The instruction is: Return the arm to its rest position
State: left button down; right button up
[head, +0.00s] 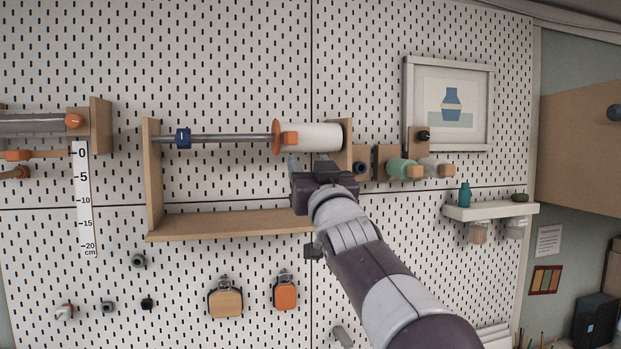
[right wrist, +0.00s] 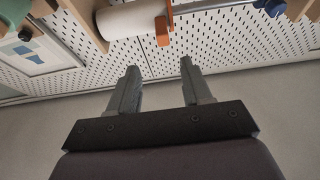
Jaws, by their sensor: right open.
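My right gripper (head: 307,165) is in the middle of the head view, in front of the wooden wall frame, below the white roll. In the right wrist view its two fingers (right wrist: 160,85) are apart with nothing between them. The white roll (head: 318,137) sits on a metal rod (head: 230,138) with an orange disc and clip (head: 277,137) at its left end. The roll also shows at the top of the right wrist view (right wrist: 127,20), beyond the fingertips. My left gripper is not in view.
The wooden frame (head: 225,225) holds the rod, which carries a blue collar (head: 183,138). Green and white rolls on pegs (head: 402,168) are to the right. A white shelf (head: 490,211) is further right. Tags (head: 225,299) hang below.

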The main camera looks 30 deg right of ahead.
dwell(0.3)
notch_tip(320, 180, down, 36)
jog(key=s+a+g+y+b, duration=0.1)
jog(key=s+a+g+y, duration=0.15)
jog(key=g, duration=0.95)
jog(key=s+a+f+n+g+y+b, duration=0.1)
jog(key=s+a+f+g, duration=0.3)
jog(key=s+f, duration=0.6)
jog(key=s+a+f+n+g+y+b, duration=0.1)
jog(key=s+a+f+g, duration=0.3)
jog(key=s+a+f, duration=0.4)
notch_tip(320, 180, down, 5)
jog(key=s+n+y, duration=0.1)
jog(key=s, duration=0.1)
jog(key=shift+s+f+g, duration=0.2)
jog(key=shift+s+g, duration=0.1)
jog(key=shift+s, duration=0.05)
